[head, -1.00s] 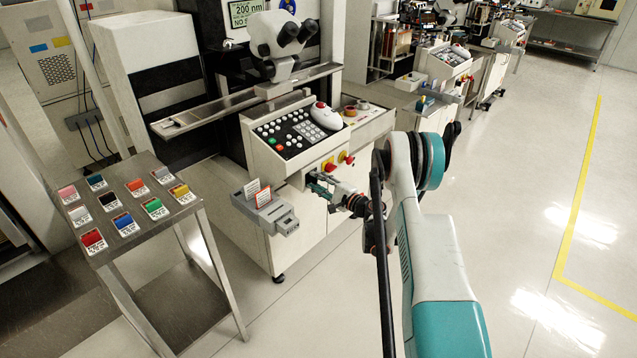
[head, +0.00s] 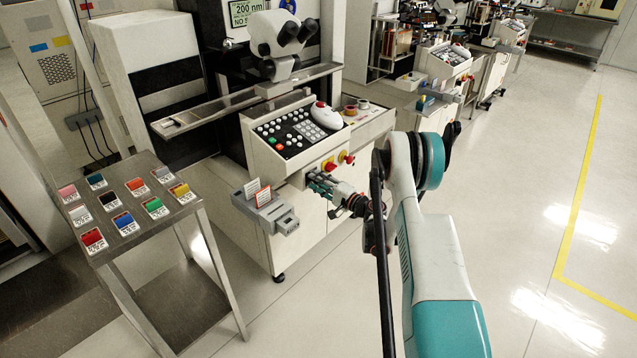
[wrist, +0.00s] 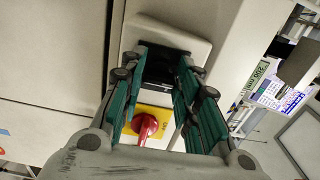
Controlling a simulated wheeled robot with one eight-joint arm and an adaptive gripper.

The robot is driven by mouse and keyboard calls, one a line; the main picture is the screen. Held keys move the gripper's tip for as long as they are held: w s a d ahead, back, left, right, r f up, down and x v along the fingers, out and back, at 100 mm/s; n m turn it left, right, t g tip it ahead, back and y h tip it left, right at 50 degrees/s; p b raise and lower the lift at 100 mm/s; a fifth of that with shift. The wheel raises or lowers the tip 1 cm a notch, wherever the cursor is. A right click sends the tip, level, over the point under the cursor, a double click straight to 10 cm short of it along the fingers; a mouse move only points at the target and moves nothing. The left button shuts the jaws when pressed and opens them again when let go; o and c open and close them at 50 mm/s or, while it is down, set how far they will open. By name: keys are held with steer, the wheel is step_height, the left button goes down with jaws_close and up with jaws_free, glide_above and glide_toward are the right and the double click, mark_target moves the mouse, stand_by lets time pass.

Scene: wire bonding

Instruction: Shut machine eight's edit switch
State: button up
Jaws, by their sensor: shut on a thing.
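Machine eight's console (head: 290,135) stands in the middle of the head view, with a sloped keypad on top. My gripper (head: 312,180) is at the console's front face, below the keypad, in the head view. In the wrist view my gripper (wrist: 160,66) has its teal fingers on either side of a dark part (wrist: 160,64) on a pale raised housing, which I take to be the edit switch. The fingers are shut on it and hide its sides. Its exact position and label cannot be read.
A red knob on a yellow plate (wrist: 145,127) is close beside the fingers; red-and-yellow controls (head: 328,164) also show in the head view. A grey card holder (head: 277,217) juts out to the left. A metal stand (head: 150,235) holds coloured cards. Floor at right is clear.

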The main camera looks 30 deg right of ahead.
steer(key=shift+f, duration=0.1)
steer(key=o, duration=1.1)
steer(key=shift+c, duration=0.2)
